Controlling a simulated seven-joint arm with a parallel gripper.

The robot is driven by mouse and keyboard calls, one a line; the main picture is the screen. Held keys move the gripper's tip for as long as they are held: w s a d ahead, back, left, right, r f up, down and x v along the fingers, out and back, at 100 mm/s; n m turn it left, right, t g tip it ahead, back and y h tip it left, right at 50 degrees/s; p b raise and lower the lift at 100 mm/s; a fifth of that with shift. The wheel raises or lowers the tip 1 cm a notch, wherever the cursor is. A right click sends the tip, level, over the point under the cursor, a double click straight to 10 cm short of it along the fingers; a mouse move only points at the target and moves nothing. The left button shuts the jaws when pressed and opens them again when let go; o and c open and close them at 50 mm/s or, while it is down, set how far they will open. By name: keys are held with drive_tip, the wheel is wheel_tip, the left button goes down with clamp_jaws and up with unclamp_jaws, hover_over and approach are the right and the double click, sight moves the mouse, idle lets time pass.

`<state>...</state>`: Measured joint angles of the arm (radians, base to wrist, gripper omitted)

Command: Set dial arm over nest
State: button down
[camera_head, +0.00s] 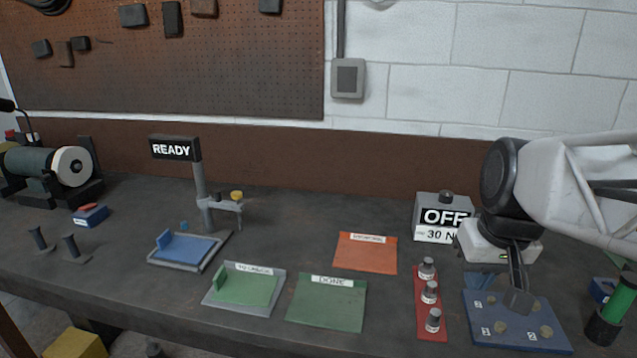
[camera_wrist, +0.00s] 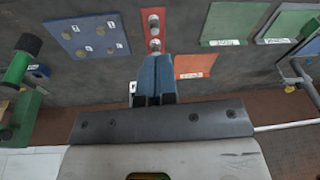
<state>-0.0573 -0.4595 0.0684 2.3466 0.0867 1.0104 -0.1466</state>
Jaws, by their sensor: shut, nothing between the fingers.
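The dial arm (camera_head: 222,204) is a short grey bar on an upright post under a READY sign. It points right, with a yellow-topped dial (camera_head: 237,195) at its end. The blue-padded nest (camera_head: 188,249) sits in front of the post, to the lower left of the dial; the arm is not over it. In the wrist view part of the dial stand (camera_wrist: 298,76) shows at the right edge, and the nest is not clearly visible. My gripper (camera_head: 518,300) is shut and empty at the right of the bench, far from the dial arm; its fingers (camera_wrist: 154,80) also show in the wrist view.
Below my gripper lies a numbered blue plate (camera_head: 480,330) with round pieces. Beside it is a red strip (camera_head: 422,305) with several cylinders. An OFF box (camera_head: 443,225) stands behind. Orange (camera_head: 365,258) and green (camera_head: 325,305) mats and a green-padded tray (camera_head: 280,285) lie between.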

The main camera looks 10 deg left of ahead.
drive_tip(key=w+a+r+n+g+y, duration=0.1)
drive_tip(key=w+a+r+n+y, duration=0.15)
drive_tip(key=w+a, duration=0.95)
drive_tip(key=w+a+r+n+g+y, duration=0.15)
drive_tip(key=w+a+r+n, duration=0.45)
drive_tip(key=w, duration=1.1)
drive_tip(key=w+a+f+n+g, duration=0.1)
drive_tip(key=w+a+f, duration=0.2)
drive_tip(key=w+a, duration=0.3)
drive_tip(key=w+a+f+n+g, duration=0.1)
drive_tip(key=w+a+f, duration=0.3)
drive_tip(key=a, duration=1)
drive_tip(key=w+a+f+n+g+y, duration=0.1)
drive_tip(key=w+a+f+n, duration=0.2)
drive_tip(key=w+a, duration=0.5)
drive_tip(key=shift+a+f, duration=0.4)
drive_tip(key=shift+a, duration=0.8)
drive_tip(key=shift+n+g, duration=0.25)
drive_tip(key=shift+g, duration=0.1)
